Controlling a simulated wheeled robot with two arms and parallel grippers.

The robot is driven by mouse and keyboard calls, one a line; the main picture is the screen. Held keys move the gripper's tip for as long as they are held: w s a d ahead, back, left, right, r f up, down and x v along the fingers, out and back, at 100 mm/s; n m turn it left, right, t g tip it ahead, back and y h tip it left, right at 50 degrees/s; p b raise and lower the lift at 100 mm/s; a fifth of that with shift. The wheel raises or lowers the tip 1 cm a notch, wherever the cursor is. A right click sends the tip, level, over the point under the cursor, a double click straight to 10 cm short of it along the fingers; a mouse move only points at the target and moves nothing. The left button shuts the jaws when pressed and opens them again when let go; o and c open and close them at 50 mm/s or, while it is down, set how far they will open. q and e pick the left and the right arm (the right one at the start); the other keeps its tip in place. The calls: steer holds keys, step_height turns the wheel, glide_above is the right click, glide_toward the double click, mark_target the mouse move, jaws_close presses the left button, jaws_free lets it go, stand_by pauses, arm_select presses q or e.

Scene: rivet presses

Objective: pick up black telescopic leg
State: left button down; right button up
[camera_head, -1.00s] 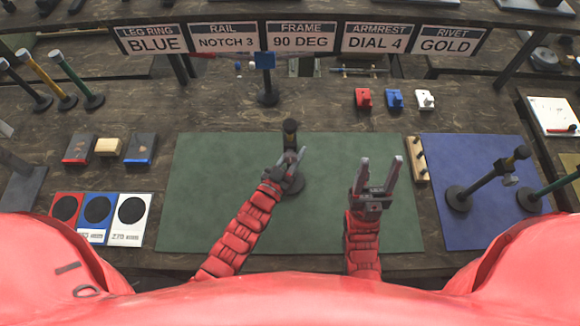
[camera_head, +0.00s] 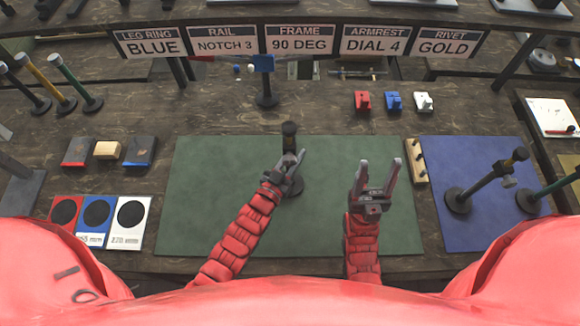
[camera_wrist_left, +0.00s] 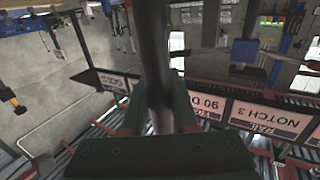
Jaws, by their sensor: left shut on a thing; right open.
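A black telescopic leg (camera_head: 289,130) stands about upright over the middle of the green mat, its dark round base (camera_head: 293,188) low behind my gripper. My left gripper (camera_head: 291,166) is shut on its shaft. In the left wrist view the dark shaft (camera_wrist_left: 157,70) runs between the fingers. I cannot tell whether the base touches the mat. My right gripper (camera_head: 376,177) is open and empty over the right part of the green mat.
Dark legs with round bases (camera_head: 458,200) stand tilted on and beside the blue mat (camera_head: 430,160). Several legs (camera_head: 75,82) stand at the back left. A wooden block with pegs (camera_head: 416,162) lies between the mats. A blue-topped stand (camera_head: 264,63) is behind. The green mat's (camera_head: 210,175) left part is clear.

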arm_select(q)
step_height(320, 180, up, 9)
step_height(320, 180, down, 9)
steer(key=shift+r, duration=0.2)
stand_by(0.7)
steer(key=shift+f, duration=0.15)
stand_by(0.9)
